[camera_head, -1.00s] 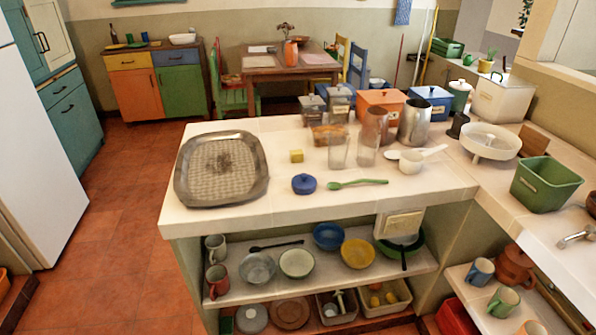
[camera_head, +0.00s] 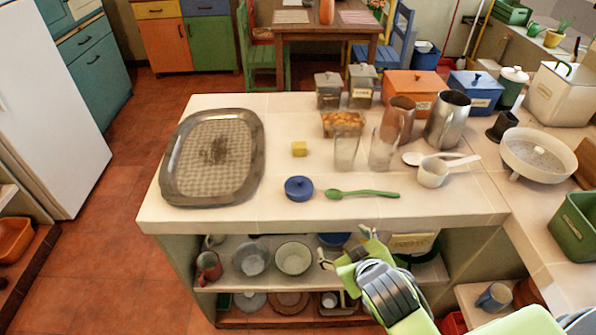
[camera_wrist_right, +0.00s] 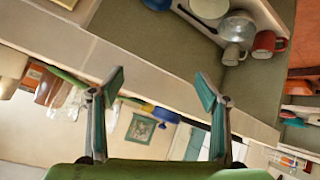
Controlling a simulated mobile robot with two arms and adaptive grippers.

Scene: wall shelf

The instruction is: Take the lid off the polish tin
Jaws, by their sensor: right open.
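The small round blue tin (camera_head: 299,188) sits upright near the front edge of the white counter, its blue knobbed lid on it. In the right wrist view a blue shape (camera_wrist_right: 166,115) at the counter edge looks like this tin, seen turned over. My right gripper (camera_head: 347,248) is in front of the counter, below its top edge, to the right of the tin and apart from it. Its two fingers (camera_wrist_right: 160,86) are spread with nothing between them. My left gripper is in no view.
A green spoon (camera_head: 362,193) lies just right of the tin. A yellow block (camera_head: 299,149) and glasses (camera_head: 346,150) stand behind, and a large grey tray (camera_head: 251,165) lies left. Bowls (camera_head: 293,257) and mugs fill the shelf below the counter. The counter's front edge (camera_head: 400,218) is close.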

